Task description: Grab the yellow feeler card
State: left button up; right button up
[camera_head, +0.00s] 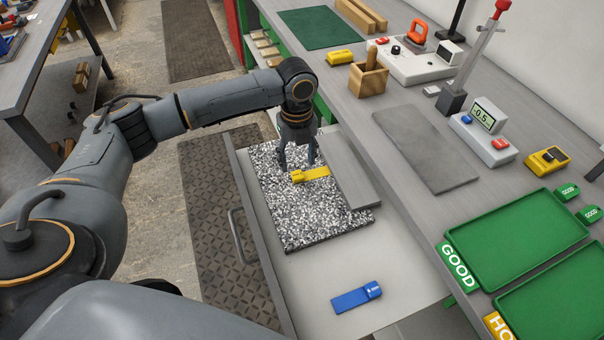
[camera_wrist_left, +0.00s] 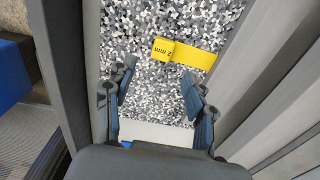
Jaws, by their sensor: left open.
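The yellow feeler card (camera_head: 313,175) lies flat on a black-and-white speckled slab (camera_head: 290,225) in the open drawer. It also shows in the left wrist view (camera_wrist_left: 190,54), with "2 mm" printed on its thicker end. My left gripper (camera_head: 298,165) points down over the slab beside the card. In the left wrist view its open fingers (camera_wrist_left: 157,105) have only speckled surface between them, and the card lies beyond the fingertips. I cannot tell the exact height of the fingertips above the slab. My right gripper is not in view.
A blue feeler card (camera_head: 352,298) lies on the drawer floor near the front. A grey bar (camera_head: 350,170) stands along the slab's right side, close to the card's end. Green trays (camera_head: 510,235), a gauge and a wooden block holder (camera_head: 368,80) stand on the bench at right.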

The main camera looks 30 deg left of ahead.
aim_at(299, 177)
pick_arm(q)
notch_tip(299, 177, down, 2)
jog(key=shift+s+d+f, duration=0.1)
notch_tip(299, 177, down, 3)
jog(key=shift+f+p, duration=0.15)
jog(key=shift+p, duration=0.3)
jog(key=shift+f, duration=0.15)
jog(key=c, duration=1)
jog(key=shift+c, duration=0.2)
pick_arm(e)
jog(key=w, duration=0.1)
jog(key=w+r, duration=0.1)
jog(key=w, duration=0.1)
